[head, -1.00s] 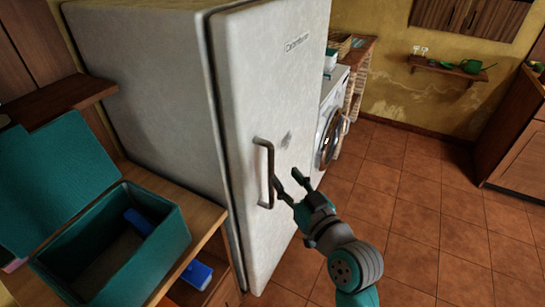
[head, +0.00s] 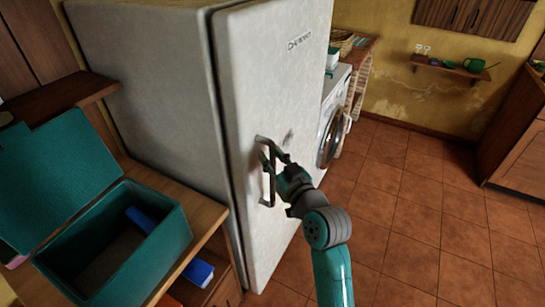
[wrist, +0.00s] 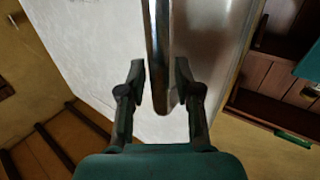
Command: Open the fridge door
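The white fridge door (head: 262,100) is closed against the fridge body. Its grey vertical handle (head: 269,190) is on the left side of the door. My gripper (head: 270,161) is at the upper part of the handle in the head view. In the wrist view the handle (wrist: 160,50) runs down between the two fingers of my gripper (wrist: 161,85). The fingers are spread, with a gap visible on each side of the bar. Part of the handle is hidden behind my fingers in the head view.
A teal box (head: 173,228) with its lid open stands on a wooden counter at the left. A blue object (head: 198,272) is on a shelf below. A washing machine (head: 331,130) stands beyond the fridge. The tiled floor (head: 420,190) at the right is clear.

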